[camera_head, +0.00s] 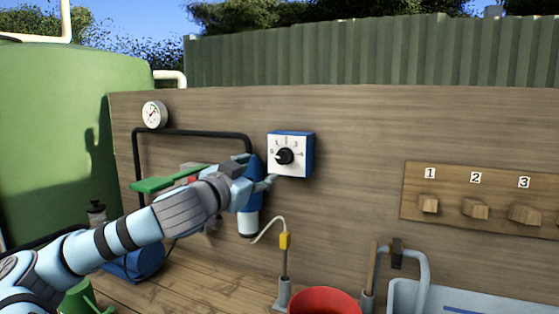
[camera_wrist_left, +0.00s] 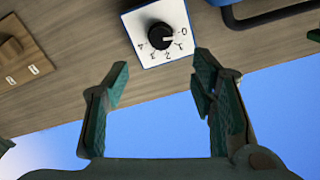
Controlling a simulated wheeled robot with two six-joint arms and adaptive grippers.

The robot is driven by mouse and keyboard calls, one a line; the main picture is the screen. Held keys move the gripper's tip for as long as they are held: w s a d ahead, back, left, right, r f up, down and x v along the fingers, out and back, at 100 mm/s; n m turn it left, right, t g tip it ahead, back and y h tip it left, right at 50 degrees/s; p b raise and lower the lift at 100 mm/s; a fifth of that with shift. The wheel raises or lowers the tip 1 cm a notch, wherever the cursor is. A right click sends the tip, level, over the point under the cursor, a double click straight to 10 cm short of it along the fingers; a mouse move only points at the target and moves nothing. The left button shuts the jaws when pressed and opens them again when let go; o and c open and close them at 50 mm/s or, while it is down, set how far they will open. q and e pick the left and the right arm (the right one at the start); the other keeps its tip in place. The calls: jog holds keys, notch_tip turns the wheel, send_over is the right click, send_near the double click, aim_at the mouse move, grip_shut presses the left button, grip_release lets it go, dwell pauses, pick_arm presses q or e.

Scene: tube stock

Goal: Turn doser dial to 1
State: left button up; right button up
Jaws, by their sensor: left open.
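The doser (camera_head: 305,140) is a blue box with a white face, fixed to the wooden wall right of my left gripper. Its black dial (camera_head: 284,156) sits mid-face among marks from 0 to 4. In the left wrist view the dial (camera_wrist_left: 161,36) appears upside down, beyond the fingertips; its pale pointer mark faces the 0 side, exact setting hard to tell. My left gripper (camera_head: 256,174) is open and empty, in front of the wall just left of the doser. In the left wrist view its fingers (camera_wrist_left: 160,75) stand wide apart, not touching the dial. My right gripper is out of view.
A blue-and-white cylinder (camera_head: 248,222) hangs behind my left gripper. A green lever (camera_head: 165,181) and a gauge (camera_head: 154,114) are further left. Numbered wooden pegs (camera_head: 475,208) are at right. A red bucket (camera_head: 324,300) stands below.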

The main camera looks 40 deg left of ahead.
aim_at(281, 159)
pick_arm(q)
jog(key=p+x, duration=0.8)
jog(key=x, duration=0.4)
jog(key=shift+w+a+r+p, duration=0.15)
jog(key=shift+w+p, duration=0.1)
jog(key=shift+p, duration=0.15)
jog(key=shift+w, duration=0.3)
jog(key=shift+a, duration=0.1)
jog(key=shift+s, duration=0.1)
